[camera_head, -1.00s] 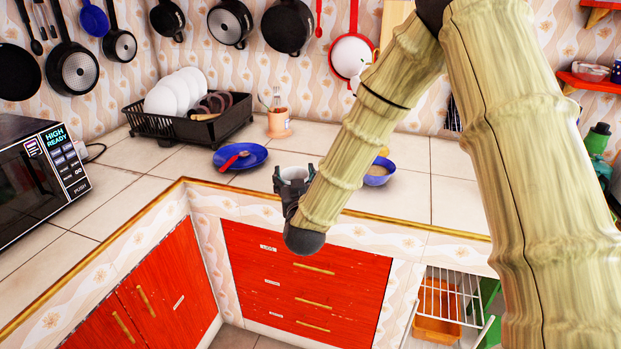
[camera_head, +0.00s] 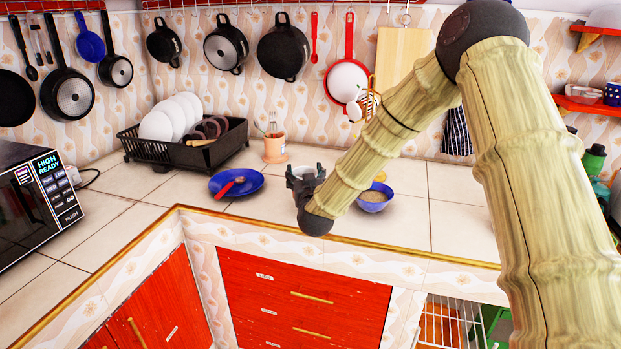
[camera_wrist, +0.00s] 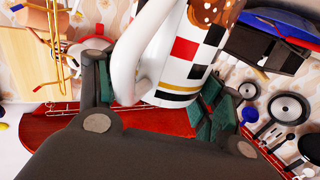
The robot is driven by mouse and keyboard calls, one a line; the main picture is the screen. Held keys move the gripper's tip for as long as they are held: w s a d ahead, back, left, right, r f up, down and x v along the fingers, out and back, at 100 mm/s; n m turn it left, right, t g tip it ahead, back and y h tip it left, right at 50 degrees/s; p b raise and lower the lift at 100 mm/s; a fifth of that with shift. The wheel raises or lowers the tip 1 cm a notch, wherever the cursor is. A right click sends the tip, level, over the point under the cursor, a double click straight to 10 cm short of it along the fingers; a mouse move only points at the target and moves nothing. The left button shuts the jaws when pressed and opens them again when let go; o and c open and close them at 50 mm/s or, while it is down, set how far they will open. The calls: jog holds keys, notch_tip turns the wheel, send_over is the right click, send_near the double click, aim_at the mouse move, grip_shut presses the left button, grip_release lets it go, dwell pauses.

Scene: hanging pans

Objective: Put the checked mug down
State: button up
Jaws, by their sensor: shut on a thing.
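The checked mug (camera_wrist: 190,60) is white with red and black squares and a gold band, and its white handle (camera_wrist: 135,55) faces the wrist camera. In the head view the mug (camera_head: 304,172) shows only as a pale rim between the dark fingers. My gripper (camera_head: 305,182) is shut on the mug near the counter's front edge, right of the blue plate. The wrist view shows my gripper's fingers (camera_wrist: 157,92) on either side of the mug. The mug's base is hidden in the head view, so I cannot tell whether it touches the counter (camera_head: 273,220).
A blue plate (camera_head: 252,182) with a red utensil lies to the left. A blue bowl (camera_head: 374,201) sits close on the right, partly behind my arm. A utensil pot (camera_head: 275,149) and a dish rack (camera_head: 235,143) stand behind. Counter right of the bowl is clear.

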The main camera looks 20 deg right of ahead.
aim_at(311, 169)
jog(key=w+d, duration=0.3)
jog(key=shift+w+f, duration=0.15)
jog(key=shift+f+p, duration=0.65)
jog(key=shift+f, duration=1.15)
jog(key=shift+a, duration=0.1)
jog(key=shift+f, duration=0.15)
jog(key=o, duration=1.8)
jog(key=shift+c, duration=0.2)
jog(key=s, duration=0.4)
jog(key=s+a+b, duration=0.1)
jog(key=s, duration=0.3)
jog(key=s+a+b, duration=0.1)
jog(key=s, duration=0.3)
